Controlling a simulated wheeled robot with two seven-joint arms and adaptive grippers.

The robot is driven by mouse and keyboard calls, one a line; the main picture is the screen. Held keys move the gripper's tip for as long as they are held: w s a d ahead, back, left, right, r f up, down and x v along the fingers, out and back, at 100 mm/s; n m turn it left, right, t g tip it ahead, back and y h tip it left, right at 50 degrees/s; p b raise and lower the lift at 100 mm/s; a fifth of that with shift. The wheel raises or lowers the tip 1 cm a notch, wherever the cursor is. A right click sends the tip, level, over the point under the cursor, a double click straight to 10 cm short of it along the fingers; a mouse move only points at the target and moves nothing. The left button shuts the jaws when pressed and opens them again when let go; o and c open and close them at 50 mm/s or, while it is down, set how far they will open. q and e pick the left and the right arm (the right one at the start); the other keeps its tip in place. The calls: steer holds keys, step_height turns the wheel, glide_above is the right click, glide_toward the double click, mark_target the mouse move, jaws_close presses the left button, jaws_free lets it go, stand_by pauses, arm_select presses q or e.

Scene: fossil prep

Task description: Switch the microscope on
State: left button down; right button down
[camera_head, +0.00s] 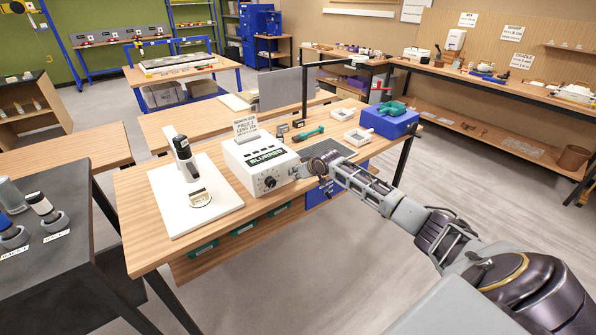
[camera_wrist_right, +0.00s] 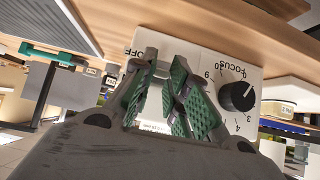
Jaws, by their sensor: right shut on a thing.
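The microscope (camera_head: 182,155) stands on a white base plate (camera_head: 165,190) at the left of the wooden table. Beside it is a white control box (camera_head: 245,160) with a sign reading BLURRED (camera_head: 266,157). A black focus knob (camera_head: 270,183) is on its front; it also shows in the right wrist view (camera_wrist_right: 238,96). My right gripper (camera_head: 306,171) is at the right end of the box front. In the right wrist view its green-padded fingers (camera_wrist_right: 172,75) are closed in beside the OFF label (camera_wrist_right: 134,68). My left gripper is out of view.
A green-handled tool (camera_head: 308,133), small white trays (camera_head: 358,136) and a blue box (camera_head: 388,122) are on the table behind my right gripper. A dark mat (camera_head: 327,147) lies near it. A dark bench (camera_head: 60,245) with bottles stands at the left.

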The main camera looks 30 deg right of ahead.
steer(key=shift+w+r+g+p, duration=0.2)
steer(key=shift+r+g+p, duration=0.3)
steer(key=shift+p, duration=0.4)
steer(key=shift+g+p, duration=0.4)
steer(key=shift+p, duration=0.05)
steer(key=c, duration=1.4)
jaws_free()
steer(key=shift+w+f, duration=0.1)
